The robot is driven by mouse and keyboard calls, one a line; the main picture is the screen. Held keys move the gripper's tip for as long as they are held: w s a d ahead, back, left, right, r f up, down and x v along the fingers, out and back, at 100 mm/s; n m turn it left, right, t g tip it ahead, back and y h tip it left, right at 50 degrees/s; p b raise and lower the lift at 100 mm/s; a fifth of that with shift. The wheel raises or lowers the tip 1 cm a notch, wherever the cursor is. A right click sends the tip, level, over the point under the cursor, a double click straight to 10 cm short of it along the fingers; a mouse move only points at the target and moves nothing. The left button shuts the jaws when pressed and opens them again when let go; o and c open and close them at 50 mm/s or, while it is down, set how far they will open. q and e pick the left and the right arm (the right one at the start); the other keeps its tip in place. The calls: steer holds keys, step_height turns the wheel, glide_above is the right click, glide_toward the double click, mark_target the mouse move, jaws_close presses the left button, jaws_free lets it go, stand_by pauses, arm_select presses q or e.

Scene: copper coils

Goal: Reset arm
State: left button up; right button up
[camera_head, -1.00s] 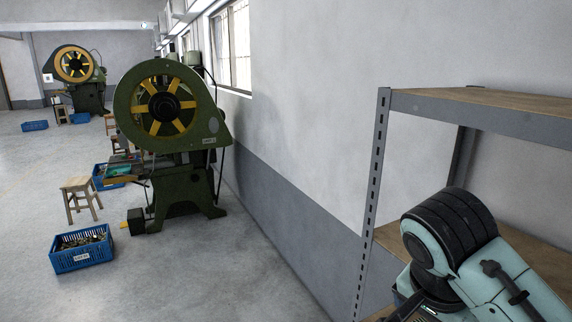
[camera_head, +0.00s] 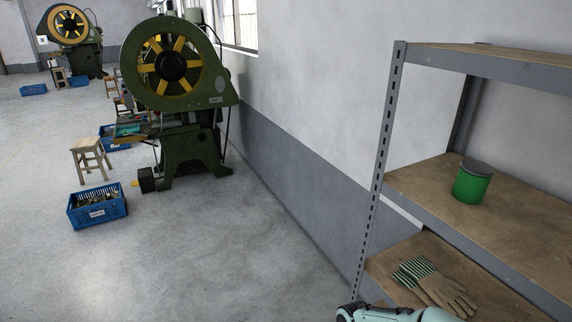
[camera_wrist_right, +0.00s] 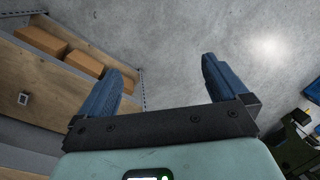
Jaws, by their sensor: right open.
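My right gripper (camera_wrist_right: 160,95) shows in the right wrist view with its two blue fingers spread wide apart. Nothing is between the fingers. In the head view, part of my pale teal right arm (camera_head: 395,314) shows at the bottom edge, just in front of the shelf unit; its gripper is out of that view. My left gripper is in neither view.
A metal shelf unit (camera_head: 376,170) with wooden boards stands at right, holding a green can (camera_head: 472,186) and striped work gloves (camera_head: 437,287). A green press (camera_head: 190,140), a stool (camera_head: 90,148) and a blue crate (camera_head: 97,213) stand left. The floor between is clear.

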steer(key=s+d+f+m+y, duration=0.1)
steer(key=s+f, duration=1.9)
steer(key=s, duration=0.1)
steer(key=shift+s+d+f+m+y, duration=0.3)
steer(key=shift+s+d+f, duration=0.05)
steer(key=shift+d+f, duration=0.05)
